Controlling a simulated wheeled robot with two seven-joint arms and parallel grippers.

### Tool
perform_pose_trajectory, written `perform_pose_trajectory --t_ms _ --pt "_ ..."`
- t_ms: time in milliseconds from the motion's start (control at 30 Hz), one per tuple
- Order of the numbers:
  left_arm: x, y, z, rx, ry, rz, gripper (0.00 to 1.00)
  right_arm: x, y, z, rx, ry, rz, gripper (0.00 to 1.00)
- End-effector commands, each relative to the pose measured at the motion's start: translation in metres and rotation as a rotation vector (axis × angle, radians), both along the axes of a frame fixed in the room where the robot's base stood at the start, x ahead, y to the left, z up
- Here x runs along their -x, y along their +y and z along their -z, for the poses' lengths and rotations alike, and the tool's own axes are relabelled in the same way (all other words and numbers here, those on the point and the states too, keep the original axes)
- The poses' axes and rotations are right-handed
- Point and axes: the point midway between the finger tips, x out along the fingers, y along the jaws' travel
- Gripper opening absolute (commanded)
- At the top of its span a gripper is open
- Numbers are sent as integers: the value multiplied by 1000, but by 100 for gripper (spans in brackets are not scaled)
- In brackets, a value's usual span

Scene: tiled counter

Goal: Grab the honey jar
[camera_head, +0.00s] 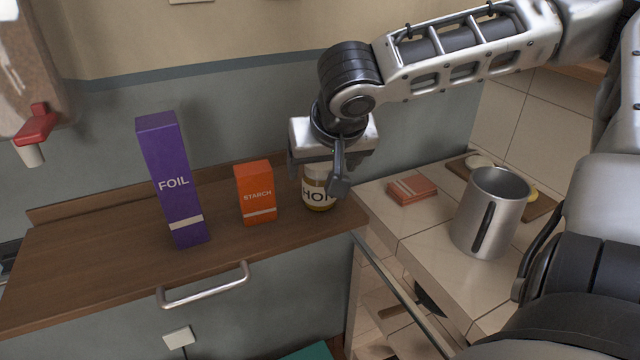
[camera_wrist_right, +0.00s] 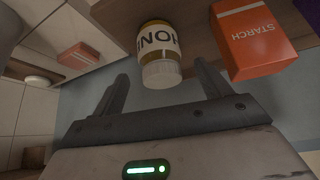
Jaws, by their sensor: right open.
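The honey jar (camera_head: 317,194) stands upright on the wooden counter, at its right end, with a white label reading "HON". My right gripper (camera_head: 338,180) is directly above and around it in the head view, pointing down and hiding the top and right part of the jar. The fingers are open and do not visibly press on the jar. My left gripper is not in view.
The orange starch box (camera_head: 256,193) stands just left of the jar; the tall purple foil box (camera_head: 172,180) stands further left. A metal mug (camera_head: 490,212) and a small red box (camera_head: 411,189) are on the tiled counter at right. The wall is close behind.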

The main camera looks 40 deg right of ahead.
Motion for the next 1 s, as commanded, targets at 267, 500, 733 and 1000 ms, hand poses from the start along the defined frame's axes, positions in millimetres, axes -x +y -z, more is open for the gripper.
perform_pose_trajectory --t_ms 267,500,733,1000 --pt "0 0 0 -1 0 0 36 -19 -11 30 2 3 1 77" --pt "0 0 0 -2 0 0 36 -21 -11 32 0 -1 0 77" --pt "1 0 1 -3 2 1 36 -21 -11 32 1 0 1 21" --pt "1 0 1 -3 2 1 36 -21 -11 31 1 -2 0 19"
